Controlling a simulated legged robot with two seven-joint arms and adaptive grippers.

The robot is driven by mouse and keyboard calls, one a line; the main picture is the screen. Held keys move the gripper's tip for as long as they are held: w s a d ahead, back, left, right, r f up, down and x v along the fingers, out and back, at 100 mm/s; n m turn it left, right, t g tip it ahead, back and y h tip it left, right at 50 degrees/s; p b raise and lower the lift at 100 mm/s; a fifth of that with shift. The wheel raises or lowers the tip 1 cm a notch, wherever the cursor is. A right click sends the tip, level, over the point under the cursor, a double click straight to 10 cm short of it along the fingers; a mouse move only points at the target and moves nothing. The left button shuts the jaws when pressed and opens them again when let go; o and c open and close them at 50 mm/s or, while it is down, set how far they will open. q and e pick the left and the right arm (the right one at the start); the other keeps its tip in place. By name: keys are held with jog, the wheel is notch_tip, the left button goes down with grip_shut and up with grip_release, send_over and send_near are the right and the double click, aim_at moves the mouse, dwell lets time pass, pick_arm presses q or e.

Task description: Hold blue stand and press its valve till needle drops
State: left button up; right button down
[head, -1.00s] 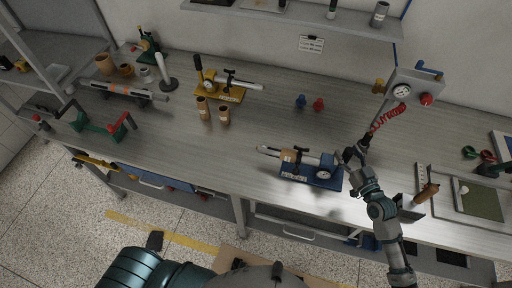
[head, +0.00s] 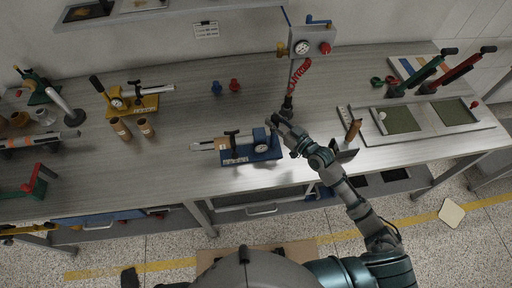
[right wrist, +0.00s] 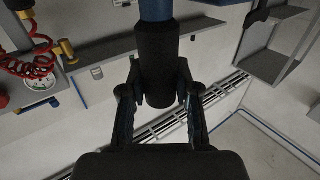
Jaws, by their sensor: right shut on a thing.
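The blue stand (head: 251,151) sits on the bench near its front edge in the head view. My right gripper (head: 277,121) is at the stand's right end. In the right wrist view my right gripper (right wrist: 158,100) is shut around a black cylinder (right wrist: 157,65) with a blue part above it. I cannot tell exactly how this cylinder joins the stand. My left gripper is not in view.
A gauge box (head: 311,43) with a red coiled hose (head: 299,70) stands behind. A yellow stand (head: 137,104) and brown cylinders (head: 121,128) are at left. A wooden-handled tool (head: 353,130) and a grey tray (head: 448,124) lie at right.

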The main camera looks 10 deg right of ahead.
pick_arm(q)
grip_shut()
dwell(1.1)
